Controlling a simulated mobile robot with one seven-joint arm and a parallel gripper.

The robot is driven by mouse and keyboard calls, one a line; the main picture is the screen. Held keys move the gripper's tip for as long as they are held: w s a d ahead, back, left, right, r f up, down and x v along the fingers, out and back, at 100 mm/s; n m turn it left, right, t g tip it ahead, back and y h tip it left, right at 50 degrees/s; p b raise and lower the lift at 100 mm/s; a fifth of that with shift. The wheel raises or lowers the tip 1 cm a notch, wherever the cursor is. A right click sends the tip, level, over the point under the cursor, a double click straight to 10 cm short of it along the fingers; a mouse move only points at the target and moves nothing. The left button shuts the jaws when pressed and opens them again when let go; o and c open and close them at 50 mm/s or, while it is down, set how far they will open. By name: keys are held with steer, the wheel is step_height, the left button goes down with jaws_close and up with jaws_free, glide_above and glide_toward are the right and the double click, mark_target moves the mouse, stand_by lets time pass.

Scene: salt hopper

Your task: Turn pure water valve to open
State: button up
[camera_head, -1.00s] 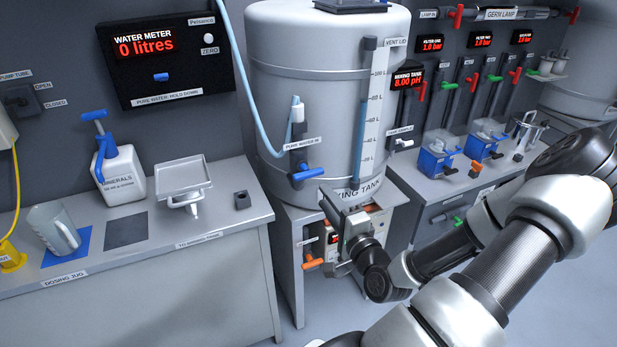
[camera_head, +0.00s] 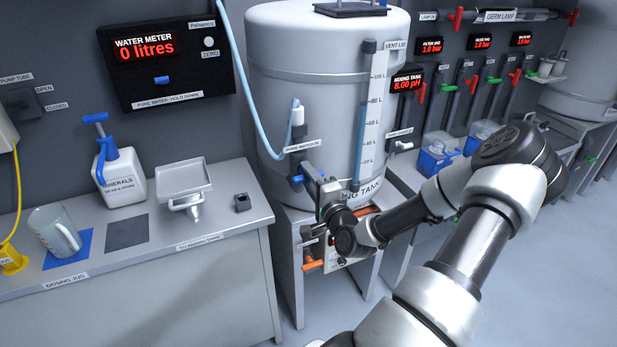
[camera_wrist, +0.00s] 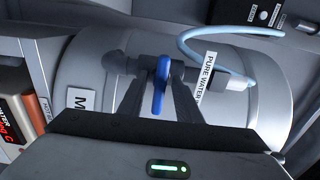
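The pure water valve on the mixing tank (camera_head: 270,95) has a blue handle (camera_head: 297,180), partly hidden by my gripper in the head view. In the wrist view the blue handle (camera_wrist: 160,85) stands between my two dark fingers, end towards me. My gripper (camera_wrist: 162,78) has its fingers apart, one on each side of the handle, and a small gap seems to show beside it. In the head view my gripper (camera_head: 314,180) is at the tank's lower front, beside the valve. The PURE WATER IN label (camera_head: 302,146) is above it.
The water meter (camera_head: 160,60) reads 0 litres. A blue hose (camera_head: 251,90) runs down to the valve. An orange handle (camera_head: 313,265) is below my gripper. A counter (camera_head: 100,265) with a jug (camera_head: 55,230) and minerals bottle (camera_head: 122,180) stands to the left.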

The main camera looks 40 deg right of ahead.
jaws_close()
steer(key=n+b, duration=0.2)
steer(key=n, duration=0.2)
steer(key=shift+f+b, duration=0.15)
steer(key=shift+b, duration=0.25)
steer(key=n+b, duration=0.2)
steer(key=n, duration=0.1)
steer(key=shift+n+b, duration=0.4)
steer(key=n+b, duration=0.9)
steer(key=b, duration=0.1)
steer(key=shift+n, duration=0.3)
